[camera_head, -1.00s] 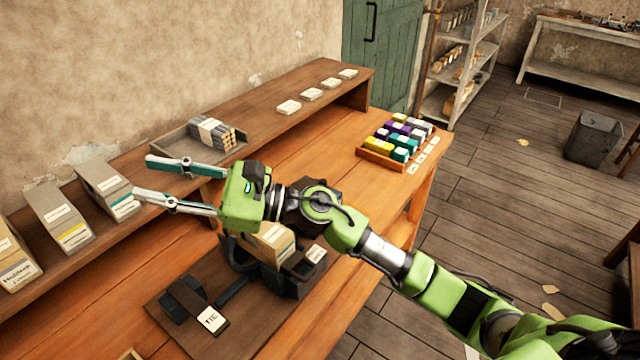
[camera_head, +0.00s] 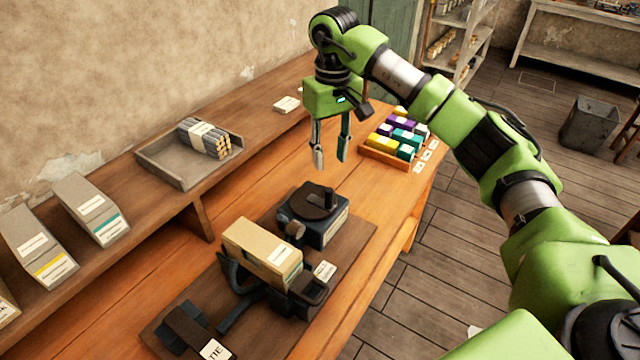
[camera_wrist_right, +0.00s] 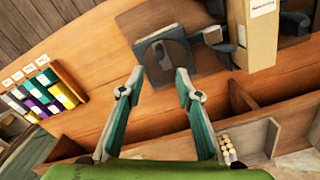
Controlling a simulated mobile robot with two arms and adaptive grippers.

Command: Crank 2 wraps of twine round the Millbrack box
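A tan carton (camera_head: 262,252) sits upright in a dark cradle (camera_head: 300,302) on the bench; its label is too small to read, so I cannot confirm it is the Millbrack box. It also shows in the right wrist view (camera_wrist_right: 256,40). Behind it is a dark crank unit (camera_head: 325,228) with a round black top (camera_head: 315,201), also in the right wrist view (camera_wrist_right: 165,60). I see no twine clearly around the carton. My right gripper (camera_head: 331,158) points down, open and empty, above and behind the crank unit. Its spread fingers show in the wrist view (camera_wrist_right: 158,85). My left gripper is out of view.
A card reading TIE (camera_head: 215,349) lies by a dark block (camera_head: 183,326) at the front. The shelf behind holds grey boxes (camera_head: 92,207) and a tray (camera_head: 165,175) of bundled rods. The bench between shelf and crank unit is clear.

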